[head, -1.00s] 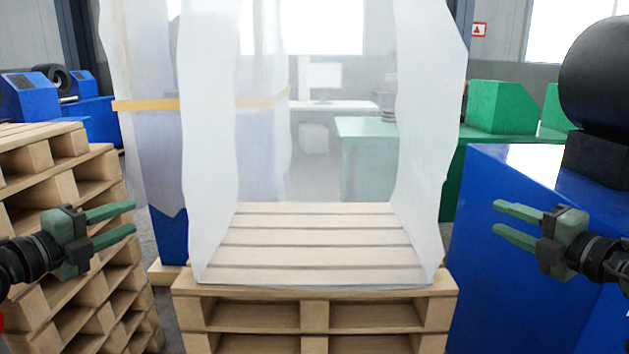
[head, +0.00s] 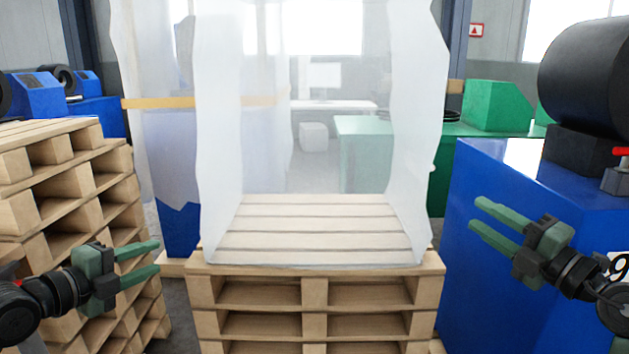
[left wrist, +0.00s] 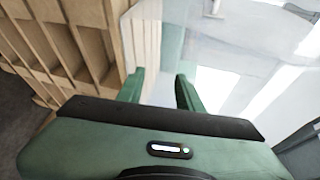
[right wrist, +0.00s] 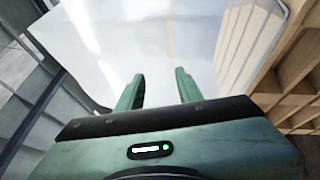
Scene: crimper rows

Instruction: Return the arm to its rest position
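My left gripper (head: 157,261) is at the lower left of the head view, in front of the left pallet stack. Its two green fingers are apart with nothing between them, as the left wrist view (left wrist: 160,88) also shows. My right gripper (head: 476,214) is at the right of the head view, in front of the blue machine. Its fingers are spread and empty; they also show in the right wrist view (right wrist: 156,88).
A pallet stack (head: 316,267) with clear plastic sheeting (head: 217,130) stands in the middle. Another pallet stack (head: 65,180) is at the left. A blue machine (head: 490,180) with a black cylinder (head: 590,75) is at the right. A green bench (head: 365,150) stands behind.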

